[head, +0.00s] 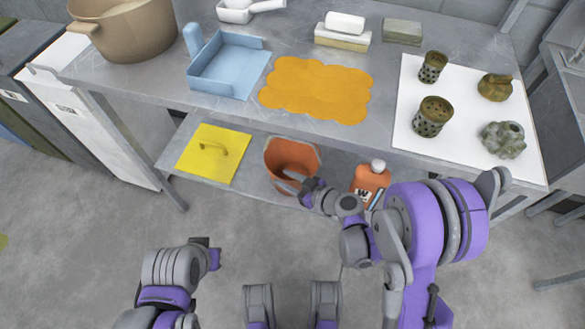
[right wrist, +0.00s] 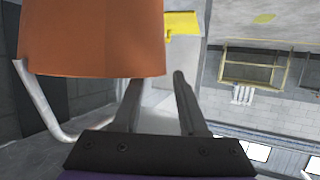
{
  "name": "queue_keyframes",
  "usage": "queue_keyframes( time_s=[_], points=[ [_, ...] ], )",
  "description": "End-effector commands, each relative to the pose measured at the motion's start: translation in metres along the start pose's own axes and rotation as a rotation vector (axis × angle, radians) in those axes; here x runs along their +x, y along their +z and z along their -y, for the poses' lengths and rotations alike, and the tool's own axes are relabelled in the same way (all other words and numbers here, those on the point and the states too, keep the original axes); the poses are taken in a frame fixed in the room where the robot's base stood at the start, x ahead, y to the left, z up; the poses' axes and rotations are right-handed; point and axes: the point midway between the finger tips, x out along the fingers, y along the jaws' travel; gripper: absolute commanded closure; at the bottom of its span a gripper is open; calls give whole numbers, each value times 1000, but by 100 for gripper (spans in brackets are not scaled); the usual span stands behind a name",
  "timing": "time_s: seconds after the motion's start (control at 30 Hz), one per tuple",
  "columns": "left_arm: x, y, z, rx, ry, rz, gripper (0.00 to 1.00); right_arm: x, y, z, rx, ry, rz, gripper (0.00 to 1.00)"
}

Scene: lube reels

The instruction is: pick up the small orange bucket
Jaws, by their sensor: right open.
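The small orange bucket (head: 283,155) stands upright on the lower shelf, its open top facing up. My right gripper (head: 291,183) is at the bucket's near side, close to its rim, with open fingers. In the right wrist view the bucket (right wrist: 95,40) fills the upper left. The left finger's tip is hidden behind the bucket there, and the other finger (right wrist: 186,100) is clear of it. Whether a finger touches the wall, I cannot tell. My left gripper (head: 210,252) is low over the floor, away from the shelf; its fingers are unclear.
On the lower shelf (head: 175,130), a yellow sheet with a handle (head: 207,152) lies left of the bucket, and an orange bottle (head: 370,181) stands right. The tabletop above holds a blue tray (head: 228,92), an orange mat (head: 318,90) and a large pot (head: 130,30).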

Motion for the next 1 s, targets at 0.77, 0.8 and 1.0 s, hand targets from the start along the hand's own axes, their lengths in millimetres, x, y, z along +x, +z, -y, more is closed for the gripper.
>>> queue_keyframes(
  time_s=[0.77,0.8,1.0],
  points=[
    [8,2,0,0,0,1,100,46,0,0,0,0,0,99],
    [8,2,0,0,0,1,100,46,0,0,0,0,0,100],
    [8,2,0,0,0,2,100,46,0,0,0,0,1,100]
  ],
)
